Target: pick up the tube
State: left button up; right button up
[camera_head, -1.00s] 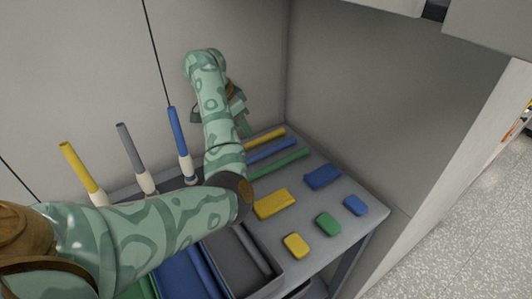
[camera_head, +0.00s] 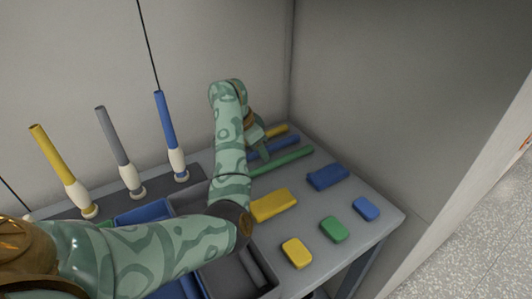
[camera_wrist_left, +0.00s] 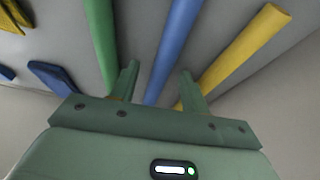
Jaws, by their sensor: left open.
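Three tubes lie side by side at the back of the grey table: a yellow tube (camera_head: 278,131), a blue tube (camera_head: 284,147) and a green tube (camera_head: 285,160). My left gripper (camera_head: 262,148) is over their left ends, partly hidden by my forearm. In the left wrist view the gripper (camera_wrist_left: 158,76) is open and empty. The blue tube (camera_wrist_left: 176,45) runs between its two fingers, with the green tube (camera_wrist_left: 101,40) beside the left finger and the yellow tube (camera_wrist_left: 245,44) beside the right one. Whether the fingers touch any tube I cannot tell. My right gripper is out of view.
Upright yellow (camera_head: 52,153), grey (camera_head: 113,136) and blue (camera_head: 167,120) tubes stand at left. Walls close in the back and right.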

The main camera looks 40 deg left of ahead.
pick_arm(q)
grip_shut()
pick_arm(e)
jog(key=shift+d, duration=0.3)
pick_arm(q)
jog(key=shift+r, duration=0.1)
